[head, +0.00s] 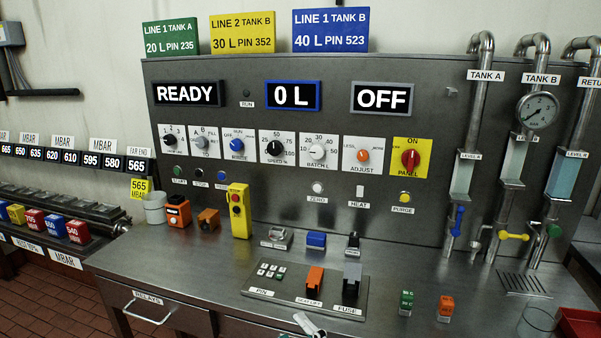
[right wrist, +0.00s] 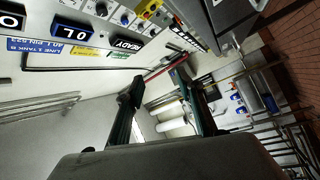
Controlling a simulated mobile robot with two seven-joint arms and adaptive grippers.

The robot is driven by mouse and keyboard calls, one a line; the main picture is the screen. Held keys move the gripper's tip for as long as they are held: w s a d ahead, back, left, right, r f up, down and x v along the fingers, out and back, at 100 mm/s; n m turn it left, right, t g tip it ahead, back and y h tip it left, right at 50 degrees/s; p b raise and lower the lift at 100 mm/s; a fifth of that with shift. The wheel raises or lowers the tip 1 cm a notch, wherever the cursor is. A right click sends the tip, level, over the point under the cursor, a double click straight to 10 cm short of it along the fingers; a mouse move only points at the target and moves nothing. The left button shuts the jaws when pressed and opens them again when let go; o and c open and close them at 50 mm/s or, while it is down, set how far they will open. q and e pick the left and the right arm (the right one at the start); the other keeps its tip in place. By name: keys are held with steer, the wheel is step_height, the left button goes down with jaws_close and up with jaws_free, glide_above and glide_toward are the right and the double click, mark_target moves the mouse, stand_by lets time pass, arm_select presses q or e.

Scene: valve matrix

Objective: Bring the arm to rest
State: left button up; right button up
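My right gripper (right wrist: 160,80) shows in the right wrist view with its two dark fingers apart and nothing between them. It is in free air, with the wall and the control panel (right wrist: 115,20) beyond it, seen tilted. In the head view the control panel (head: 330,200) stands upright behind the steel bench (head: 200,270). Its displays read READY (head: 186,93), 0 L (head: 292,96) and OFF (head: 382,98).
A small white and dark item (head: 309,325) is at the bottom edge, unclear. Pipes with valves (head: 457,220) rise at right beside a red tray (head: 580,325). Coloured blocks (head: 55,224) line a rack at left.

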steer(key=s+d+f+m+g+h, duration=0.1)
steer(key=s+d+f+m+h, duration=0.2)
steer(key=s+d+f+m, duration=0.2)
steer(key=s+d+f+m+g+h, duration=0.2)
steer(key=s+d+f+m+h, duration=0.2)
steer(key=d+f, duration=0.4)
steer(key=s+d+f+m+g+h, duration=0.1)
steer(key=s+d+f+m+h, duration=0.2)
steer(key=s+d+f+m, duration=0.4)
step_height(320, 180, down, 8)
steer(key=shift+d+m+g+h, duration=0.3)
steer(key=shift+g+h, duration=0.1)
